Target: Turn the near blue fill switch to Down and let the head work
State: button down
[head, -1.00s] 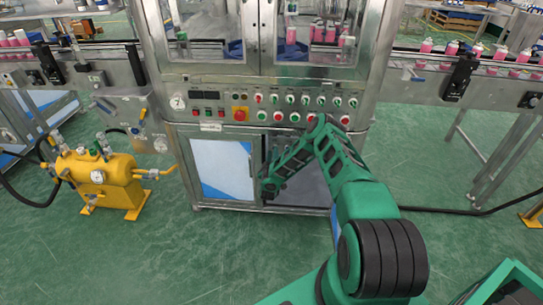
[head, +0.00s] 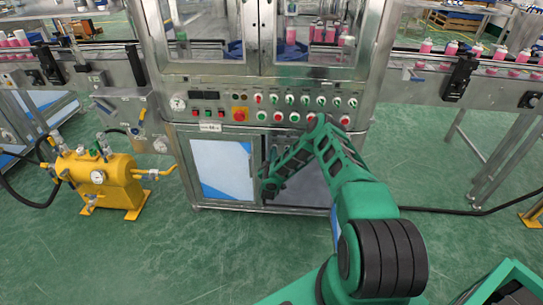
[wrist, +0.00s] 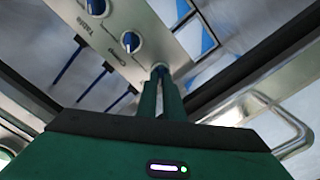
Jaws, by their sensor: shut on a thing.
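In the wrist view, the two green fingers of my gripper (wrist: 161,84) are closed around a blue switch (wrist: 159,69) on a metal panel (wrist: 150,27). Only the tip of this switch shows; the fingers hide the rest, and I cannot read its label or exact setting. The fingers and switches are hidden there.
A row of buttons and knobs (head: 290,100) runs across the machine front above my arm. A white-and-blue cabinet door (head: 222,168) is left of it. A yellow tank (head: 98,178) stands on the floor at left. A metal handle (wrist: 285,125) is close right of my fingers.

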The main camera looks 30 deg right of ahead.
jog(key=shift+s+d+f+m, duration=0.1)
jog(key=shift+s+m, duration=0.05)
jog(key=shift+m, duration=4.05)
jog(key=shift+s+f+m, duration=0.1)
jog(key=shift+s+m, duration=0.05)
jog(key=shift+m, duration=4.05)
jog(key=c, duration=1.9)
grip_release()
jog(key=shift+d, duration=0.1)
jog(key=v, duration=1)
jog(key=shift+s+a, duration=0.25)
jog(key=shift+a, duration=0.05)
